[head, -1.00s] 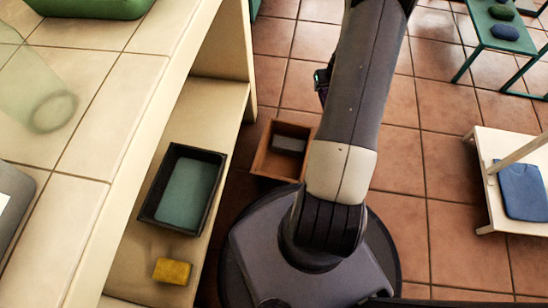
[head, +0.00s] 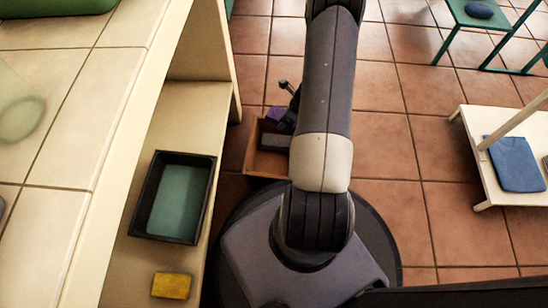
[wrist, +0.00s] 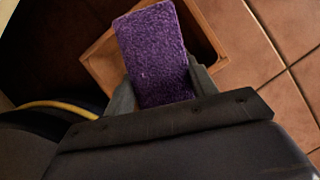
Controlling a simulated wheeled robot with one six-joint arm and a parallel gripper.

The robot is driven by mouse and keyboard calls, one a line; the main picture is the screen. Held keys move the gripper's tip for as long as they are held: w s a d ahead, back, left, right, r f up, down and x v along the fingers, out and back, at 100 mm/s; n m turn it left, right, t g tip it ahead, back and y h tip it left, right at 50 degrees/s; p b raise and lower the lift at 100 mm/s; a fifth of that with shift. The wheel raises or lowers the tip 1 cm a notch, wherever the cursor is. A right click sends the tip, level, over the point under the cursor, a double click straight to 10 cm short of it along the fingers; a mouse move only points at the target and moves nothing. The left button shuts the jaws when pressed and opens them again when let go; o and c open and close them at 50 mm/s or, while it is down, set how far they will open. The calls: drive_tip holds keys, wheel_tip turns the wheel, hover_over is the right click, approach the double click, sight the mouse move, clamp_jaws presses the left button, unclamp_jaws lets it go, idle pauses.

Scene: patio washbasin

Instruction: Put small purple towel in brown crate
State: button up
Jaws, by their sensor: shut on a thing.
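The small purple towel (wrist: 157,52) is held between the fingers of my gripper (wrist: 163,92) in the wrist view. It also shows as a small purple patch in the head view (head: 275,115). My gripper (head: 287,112) is shut on it, partly hidden by my arm in the head view. The brown crate (head: 256,158) stands on the tiled floor beside the shelf. In the wrist view the towel is above the crate (wrist: 101,62) and covers part of its opening. A grey item (head: 274,141) lies inside the crate.
A black tray (head: 146,205) with a teal cloth and a yellow sponge (head: 171,286) are on the lower shelf at left. A white stand (head: 476,126) with a blue cushion (head: 514,163) is at right. Open tiled floor lies between.

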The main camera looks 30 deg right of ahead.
drive_tip(key=s+a+f+n+g+y+b, duration=0.2)
drive_tip(key=s+a+f+n+g+b, duration=0.15)
drive_tip(key=a+f+n, duration=0.6)
drive_tip(key=b, duration=0.4)
approach(268, 169)
drive_tip(key=shift+m+t, duration=0.35)
drive_tip(key=shift+m, duration=0.1)
drive_tip(key=x, duration=0.5)
drive_tip(key=shift+s+a+f, duration=0.1)
drive_tip(key=shift+s+a, duration=0.05)
drive_tip(key=shift+s, duration=0.2)
drive_tip(key=shift+f, duration=0.1)
drive_tip(key=o, duration=1.1)
drive_tip(key=p+v, duration=0.5)
drive_tip(key=v, duration=0.7)
drive_tip(key=shift+s+a, duration=0.1)
